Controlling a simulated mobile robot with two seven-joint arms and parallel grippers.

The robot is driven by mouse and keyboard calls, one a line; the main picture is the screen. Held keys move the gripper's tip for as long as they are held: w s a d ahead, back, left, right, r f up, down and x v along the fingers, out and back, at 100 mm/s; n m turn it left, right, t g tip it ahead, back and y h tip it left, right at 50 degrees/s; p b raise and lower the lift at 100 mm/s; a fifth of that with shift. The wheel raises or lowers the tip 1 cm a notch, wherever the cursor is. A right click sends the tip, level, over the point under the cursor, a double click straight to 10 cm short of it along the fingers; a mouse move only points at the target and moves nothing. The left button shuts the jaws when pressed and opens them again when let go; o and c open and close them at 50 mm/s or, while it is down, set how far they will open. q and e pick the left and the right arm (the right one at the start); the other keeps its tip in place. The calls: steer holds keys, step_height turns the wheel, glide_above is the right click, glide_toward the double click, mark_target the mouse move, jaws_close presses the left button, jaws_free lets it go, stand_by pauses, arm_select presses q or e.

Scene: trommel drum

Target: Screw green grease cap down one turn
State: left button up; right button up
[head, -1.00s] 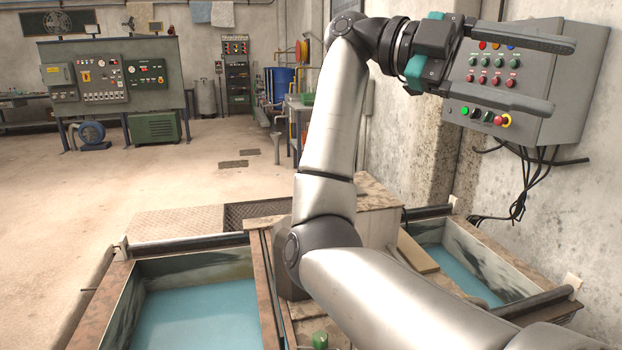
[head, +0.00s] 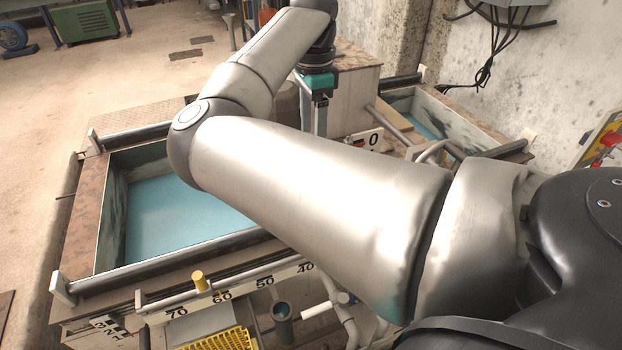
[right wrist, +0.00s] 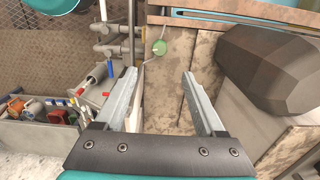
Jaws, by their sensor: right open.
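The green grease cap (right wrist: 159,47) shows in the right wrist view as a small round green knob beside grey pipework. It is beyond my right fingertips, roughly in line with the gap between them and apart from both. My right gripper (right wrist: 158,76) is open, with nothing between its fingers. In the head view my right gripper (head: 319,118) points down behind my forearm, and I cannot make out the cap there. My left gripper is in no view.
A blue-filled trough (head: 185,212) lies left of my arm, with a roller (head: 190,260) along its front. A yellow knob (head: 199,281) stands on a numbered scale bar. In the wrist view, a grey bin (right wrist: 40,133) of tools is at left and a dark rounded body (right wrist: 270,68) at right.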

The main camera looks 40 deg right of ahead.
step_height(320, 180, down, 13)
steer(key=b, duration=0.4)
steer(key=shift+r+b, duration=0.1)
steer(key=shift+b, duration=0.2)
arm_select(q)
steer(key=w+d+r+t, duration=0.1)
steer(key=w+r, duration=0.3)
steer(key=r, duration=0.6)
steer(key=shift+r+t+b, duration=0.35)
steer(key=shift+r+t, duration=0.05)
arm_select(e)
steer(key=shift+f, duration=1)
steer(key=shift+c, duration=0.4)
jaws_close()
